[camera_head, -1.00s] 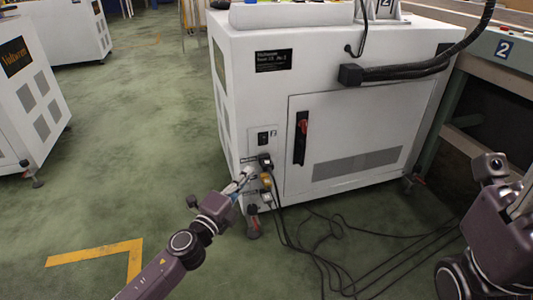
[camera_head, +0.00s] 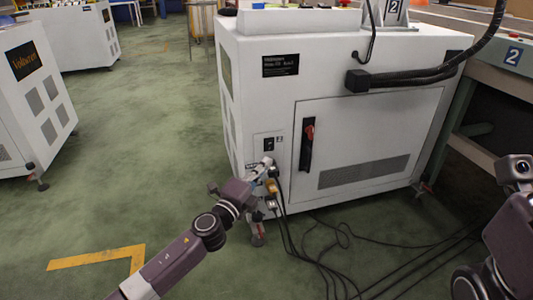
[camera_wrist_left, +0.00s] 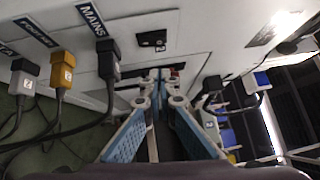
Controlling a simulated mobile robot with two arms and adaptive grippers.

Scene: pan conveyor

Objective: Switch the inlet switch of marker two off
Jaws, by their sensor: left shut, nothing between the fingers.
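The white machine marked two (camera_head: 365,115) stands in the middle of the head view. Its small inlet switch (camera_head: 268,144) is a dark rocker on a plate low on the left of the front face. In the left wrist view the inlet switch (camera_wrist_left: 152,40) shows above the fingertips, right of the black MAINS plug (camera_wrist_left: 108,60). My left gripper (camera_head: 266,162) is just below the switch in the head view, shut and empty. Its fingertips (camera_wrist_left: 158,76) appear apart from the switch; contact with the panel cannot be told. My right gripper cannot be made out; only arm parts show.
A yellow plug (camera_head: 272,187) and other plugs with black cables sit just below my left gripper. A red-handled switch (camera_head: 309,132) is to the right. Cables lie on the floor. A green conveyor frame (camera_head: 455,125) stands right. Floor is open at left.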

